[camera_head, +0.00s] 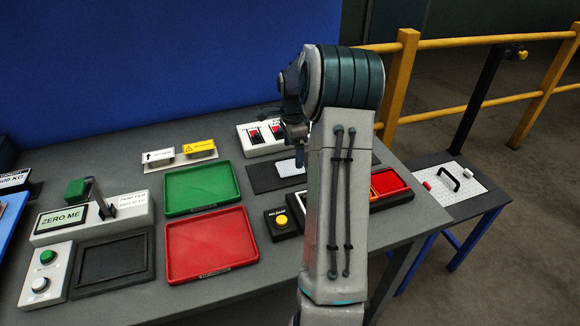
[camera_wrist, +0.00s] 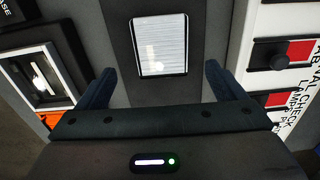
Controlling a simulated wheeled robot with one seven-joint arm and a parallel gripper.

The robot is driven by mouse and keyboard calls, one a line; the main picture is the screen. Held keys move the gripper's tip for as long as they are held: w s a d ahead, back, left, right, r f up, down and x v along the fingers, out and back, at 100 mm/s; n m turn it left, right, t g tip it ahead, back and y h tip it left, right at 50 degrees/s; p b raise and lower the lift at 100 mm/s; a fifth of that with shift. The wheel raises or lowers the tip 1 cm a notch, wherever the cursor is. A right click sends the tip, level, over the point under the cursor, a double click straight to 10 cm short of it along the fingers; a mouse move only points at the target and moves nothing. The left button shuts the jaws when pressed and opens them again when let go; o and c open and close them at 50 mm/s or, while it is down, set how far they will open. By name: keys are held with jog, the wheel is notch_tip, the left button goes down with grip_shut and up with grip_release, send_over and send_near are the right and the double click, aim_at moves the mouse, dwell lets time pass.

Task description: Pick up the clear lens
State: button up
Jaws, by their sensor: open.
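A pale rectangular plate with fine lines, which looks like the clear lens (camera_wrist: 160,40), lies on a dark mat (camera_wrist: 115,20) in the wrist view. It also shows in the head view (camera_head: 288,168) on the dark mat (camera_head: 262,180), partly hidden by my arm. My gripper (camera_wrist: 158,74) is open and empty, its two fingers apart at either side of the lens's near end. The height of the fingers above the lens is hard to judge. In the head view my gripper (camera_head: 294,132) is small and partly hidden behind my arm.
A white box with red switches (camera_head: 264,135) stands behind the mat. A green tray (camera_head: 202,188) and a red tray (camera_head: 211,245) lie to the left. A yellow-button box (camera_head: 282,221) is in front. A framed panel (camera_wrist: 40,75) shows left in the wrist view.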

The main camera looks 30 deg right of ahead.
aim_at(291, 164)
jog(key=f, duration=0.3)
jog(key=f+p, duration=0.1)
jog(key=f, duration=0.1)
jog(key=shift+w+a, duration=0.2)
jog(key=shift+a, duration=0.1)
jog(key=c, duration=1.1)
jog(key=shift+r, duration=0.2)
